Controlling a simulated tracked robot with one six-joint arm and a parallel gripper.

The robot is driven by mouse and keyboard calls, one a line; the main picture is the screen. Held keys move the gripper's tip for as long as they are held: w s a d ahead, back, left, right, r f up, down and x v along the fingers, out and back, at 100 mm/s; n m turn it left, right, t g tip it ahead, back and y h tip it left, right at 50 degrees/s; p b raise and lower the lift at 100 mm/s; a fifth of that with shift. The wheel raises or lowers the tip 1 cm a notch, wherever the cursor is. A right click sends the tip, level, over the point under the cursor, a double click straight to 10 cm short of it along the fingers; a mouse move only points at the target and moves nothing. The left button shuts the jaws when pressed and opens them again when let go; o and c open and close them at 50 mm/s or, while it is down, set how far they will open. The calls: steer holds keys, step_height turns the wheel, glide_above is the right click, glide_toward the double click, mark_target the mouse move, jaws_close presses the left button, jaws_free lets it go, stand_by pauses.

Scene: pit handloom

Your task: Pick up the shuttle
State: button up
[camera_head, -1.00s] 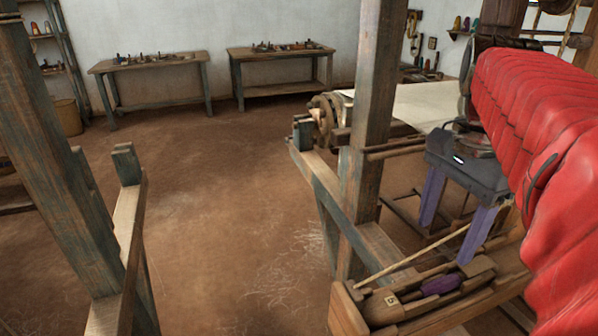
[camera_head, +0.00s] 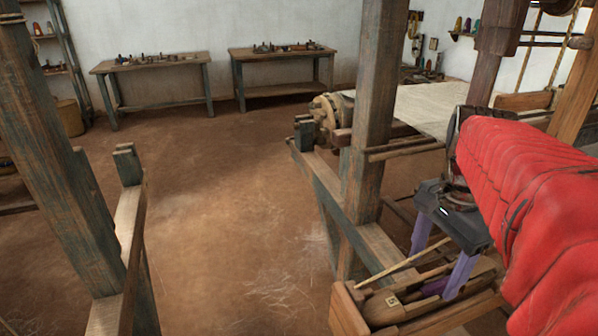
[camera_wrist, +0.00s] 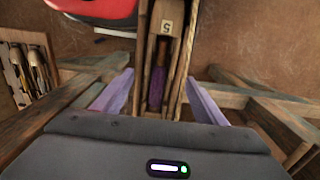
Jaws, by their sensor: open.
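The shuttle (camera_head: 384,306) is a wooden boat shape with a "5" label and a purple yarn bobbin. It lies in a wooden trough (camera_head: 345,308) at the loom's near side. In the wrist view the shuttle (camera_wrist: 168,45) runs lengthwise between my fingers, its purple bobbin midway between them. My gripper (camera_head: 436,276) has two purple fingers, open and empty. In the head view they reach down around the bobbin part and hide some of it. In the wrist view my gripper (camera_wrist: 160,80) has a finger on each side of the trough; I cannot tell their height over it.
A thin pale stick (camera_head: 405,267) slants along the trough. A thick loom post (camera_head: 375,120) stands left of my gripper, joined to a low beam (camera_head: 345,210). Two benches with tools stand by the back wall. The brown floor at left centre is open.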

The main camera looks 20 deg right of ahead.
mark_target(424, 291)
steer(key=shift+a+f, duration=0.15)
steer(key=shift+f, duration=2.45)
steer(key=c, duration=1.3)
steer(key=shift+r, duration=0.1)
step_height(424, 291, up, 10)
steer(key=shift+f, duration=0.1)
